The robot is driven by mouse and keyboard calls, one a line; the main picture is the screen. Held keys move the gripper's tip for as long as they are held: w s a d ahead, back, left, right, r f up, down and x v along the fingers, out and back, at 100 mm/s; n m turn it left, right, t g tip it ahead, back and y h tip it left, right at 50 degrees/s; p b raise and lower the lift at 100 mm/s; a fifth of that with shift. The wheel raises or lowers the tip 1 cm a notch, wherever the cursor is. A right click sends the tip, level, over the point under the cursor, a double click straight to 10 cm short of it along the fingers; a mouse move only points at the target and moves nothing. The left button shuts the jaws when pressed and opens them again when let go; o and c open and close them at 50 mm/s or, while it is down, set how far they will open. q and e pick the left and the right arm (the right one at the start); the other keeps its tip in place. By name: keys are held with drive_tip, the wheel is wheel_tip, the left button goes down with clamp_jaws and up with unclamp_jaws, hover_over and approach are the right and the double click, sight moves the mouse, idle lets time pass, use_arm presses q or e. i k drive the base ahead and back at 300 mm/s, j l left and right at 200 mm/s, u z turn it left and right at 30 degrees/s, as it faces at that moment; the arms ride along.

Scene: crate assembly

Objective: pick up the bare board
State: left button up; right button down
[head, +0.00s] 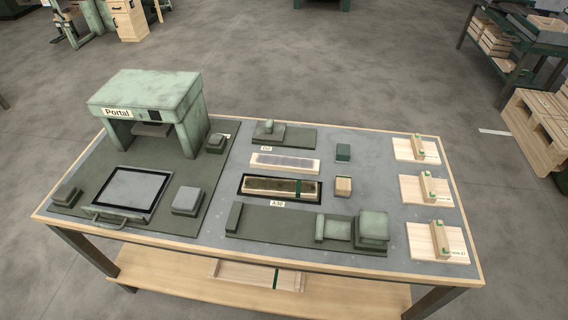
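A pale wooden board (264,167) with a greyish strip along its top lies flat near the middle of the workbench. It carries no green band. Just in front of it, a second, browner wooden board (270,186) with a dark green band near its right end lies in a dark-framed recess labelled "A-10". I cannot tell for certain which of these is the bare board. Neither of my grippers is in view, and nothing touches either board.
A green press marked "Portal" (144,91) stands at the bench's back left, behind a dark screen (130,190). A long green fixture (275,222) lies in front of the boards. Three wooden pieces with uprights (416,149) line the right side. Another green-banded board (240,272) rests on the lower shelf.

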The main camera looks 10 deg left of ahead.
sight(271, 161)
drive_tip(key=k+l, duration=0.1)
drive_tip(key=j+z, duration=0.3)
drive_tip(key=z, duration=0.15)
drive_tip(key=j+z, duration=0.4)
